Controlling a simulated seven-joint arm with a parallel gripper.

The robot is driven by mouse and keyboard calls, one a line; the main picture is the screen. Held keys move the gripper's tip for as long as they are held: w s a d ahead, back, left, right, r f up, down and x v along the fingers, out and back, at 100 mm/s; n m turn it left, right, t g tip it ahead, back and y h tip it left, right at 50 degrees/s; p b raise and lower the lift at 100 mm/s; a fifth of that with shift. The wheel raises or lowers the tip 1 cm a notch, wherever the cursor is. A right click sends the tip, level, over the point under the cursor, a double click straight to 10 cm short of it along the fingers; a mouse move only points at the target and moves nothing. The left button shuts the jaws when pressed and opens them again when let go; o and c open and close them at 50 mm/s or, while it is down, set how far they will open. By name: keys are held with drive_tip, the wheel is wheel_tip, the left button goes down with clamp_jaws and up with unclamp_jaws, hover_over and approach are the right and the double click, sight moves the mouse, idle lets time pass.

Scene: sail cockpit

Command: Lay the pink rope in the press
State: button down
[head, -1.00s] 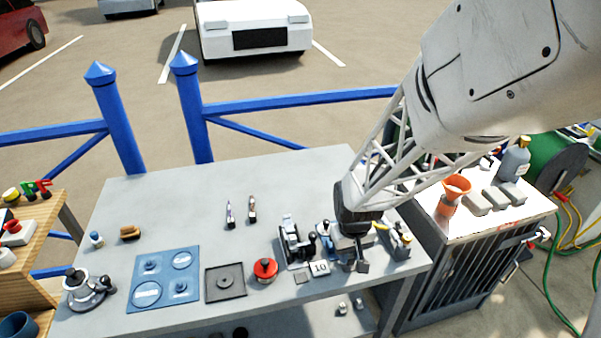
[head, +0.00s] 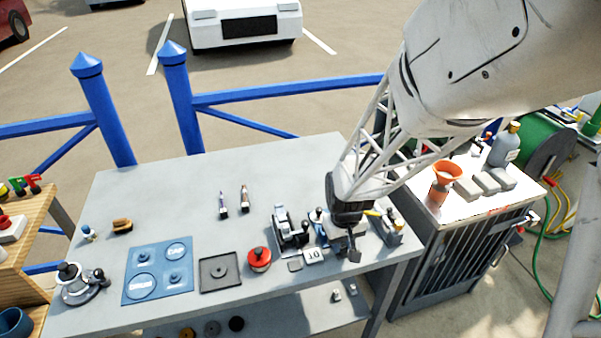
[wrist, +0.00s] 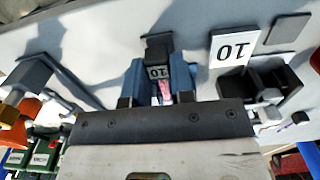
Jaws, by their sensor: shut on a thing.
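In the wrist view, a short pink piece (wrist: 166,93), which looks like the rope, shows between two blue sides at my gripper (wrist: 160,92). A black block marked 10 (wrist: 158,60) is at its far end. My gripper is shut on the pink rope; the exact contact is hard to make out. In the head view, my gripper (head: 348,246) is low over the right part of the table, and the rope is hidden there. I cannot tell for certain which device is the press; a grey and black device (head: 289,229) stands just left of my gripper.
A white card marked 10 (head: 313,255) and a red-topped round tin (head: 259,259) are left of my gripper. A grey device with a yellow part (head: 389,228) is close on its right. A blue mat (head: 158,290) lies farther left. The back of the table is mostly clear.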

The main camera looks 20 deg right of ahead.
drive_tip(key=shift+f, duration=0.5)
drive_tip(key=shift+c, duration=2.4)
unclamp_jaws()
drive_tip(key=shift+r, duration=0.15)
drive_tip(key=shift+r, duration=3.45)
drive_tip(key=shift+s+a+r, duration=0.1)
drive_tip(key=shift+a+r, duration=0.05)
drive_tip(key=shift+r, duration=0.35)
drive_tip(key=s+a+r+t, duration=0.1)
drive_tip(key=s+a+r, duration=0.2)
drive_tip(key=s+r, duration=0.3)
drive_tip(key=s+a+r+t, duration=0.1)
drive_tip(key=s+a+r, duration=0.2)
drive_tip(key=s+r, duration=0.3)
wheel_tip(320, 180, up, 6)
drive_tip(key=shift+a+f+t, duration=0.2)
drive_tip(key=shift+a+t, duration=0.1)
drive_tip(key=shift+a, duration=0.1)
